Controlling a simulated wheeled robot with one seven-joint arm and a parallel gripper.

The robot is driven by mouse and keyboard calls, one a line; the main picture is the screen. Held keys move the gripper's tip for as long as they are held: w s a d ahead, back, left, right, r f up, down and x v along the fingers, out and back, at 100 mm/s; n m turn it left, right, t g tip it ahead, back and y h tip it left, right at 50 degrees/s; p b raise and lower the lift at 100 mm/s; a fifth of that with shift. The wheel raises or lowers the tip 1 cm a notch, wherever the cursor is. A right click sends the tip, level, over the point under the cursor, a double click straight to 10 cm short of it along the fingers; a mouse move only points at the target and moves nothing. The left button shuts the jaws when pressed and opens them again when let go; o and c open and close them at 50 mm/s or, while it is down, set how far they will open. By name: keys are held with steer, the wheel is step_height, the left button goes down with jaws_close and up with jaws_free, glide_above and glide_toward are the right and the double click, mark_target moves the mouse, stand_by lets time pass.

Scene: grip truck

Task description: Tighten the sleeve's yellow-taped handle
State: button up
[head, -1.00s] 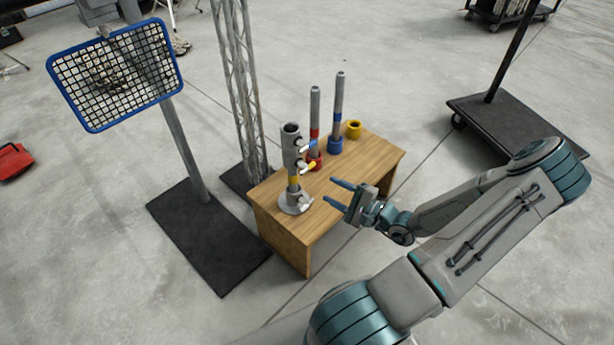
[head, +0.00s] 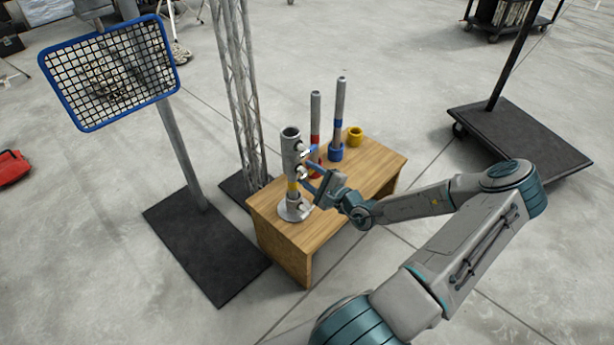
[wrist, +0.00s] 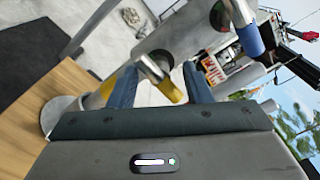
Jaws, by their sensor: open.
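The grey sleeve (head: 291,150) stands upright on a round metal base (head: 294,211) at the left end of the wooden table. In the wrist view the yellow-taped handle (wrist: 170,90) sticks out from the sleeve between my two fingers. A blue-taped handle (wrist: 250,40) sits apart from it at the upper right of that view. A yellow band (head: 292,186) shows low on the post. My gripper (head: 309,178) is open beside the sleeve, its fingers around the yellow handle with gaps showing. In the head view my fingers hide the yellow handle.
Red-banded (head: 315,130) and blue-banded (head: 338,120) posts stand behind on the wooden table (head: 372,168), with a yellow ring (head: 355,136). A lattice truss (head: 238,90) and a blue-framed mesh panel (head: 112,72) stand to the left. The table's front right is clear.

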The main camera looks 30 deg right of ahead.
steer(key=shift+w+a, duration=0.2)
steer(key=shift+w, duration=0.25)
steer(key=shift+c, duration=0.4)
jaws_close()
steer(key=shift+r, duration=0.1)
